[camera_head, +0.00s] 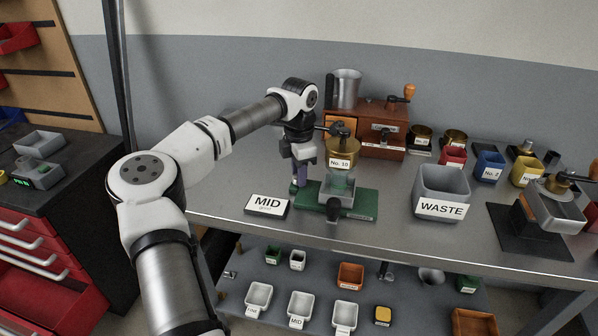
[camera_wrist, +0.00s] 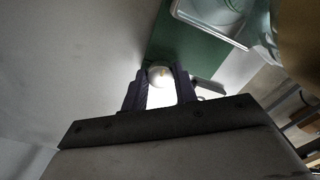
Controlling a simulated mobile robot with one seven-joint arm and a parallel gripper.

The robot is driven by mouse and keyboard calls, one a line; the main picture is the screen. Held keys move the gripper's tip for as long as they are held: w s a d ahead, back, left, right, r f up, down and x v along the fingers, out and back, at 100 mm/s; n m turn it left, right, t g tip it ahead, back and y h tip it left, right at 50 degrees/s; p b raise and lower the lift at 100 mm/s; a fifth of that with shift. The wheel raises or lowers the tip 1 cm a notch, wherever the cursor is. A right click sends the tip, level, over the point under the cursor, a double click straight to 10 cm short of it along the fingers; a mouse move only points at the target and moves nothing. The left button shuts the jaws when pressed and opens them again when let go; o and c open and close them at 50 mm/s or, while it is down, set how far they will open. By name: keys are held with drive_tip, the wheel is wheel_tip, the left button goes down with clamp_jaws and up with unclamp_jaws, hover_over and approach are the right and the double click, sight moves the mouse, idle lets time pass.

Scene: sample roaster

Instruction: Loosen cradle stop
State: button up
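A grinder-like unit with a brass hopper (camera_head: 341,152) marked No. 10 and a clear vessel (camera_head: 340,185) stands on a green base (camera_head: 364,201), which also shows in the wrist view (camera_wrist: 185,45). My gripper (camera_head: 298,188) points down at the left end of the green base. In the wrist view its two dark fingers (camera_wrist: 160,75) are apart, with a pale round knob (camera_wrist: 160,72), perhaps the cradle stop, between their tips. I cannot tell whether the fingers touch it. A dark knob (camera_head: 333,210) sticks out at the base's front.
A grey WASTE bin (camera_head: 443,186) stands to the right. A wooden grinder box (camera_head: 383,134) and a metal cup (camera_head: 345,88) are behind. Several coloured cups stand farther right. A lower shelf holds small trays.

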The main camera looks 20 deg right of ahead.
drive_tip(key=c, duration=0.4)
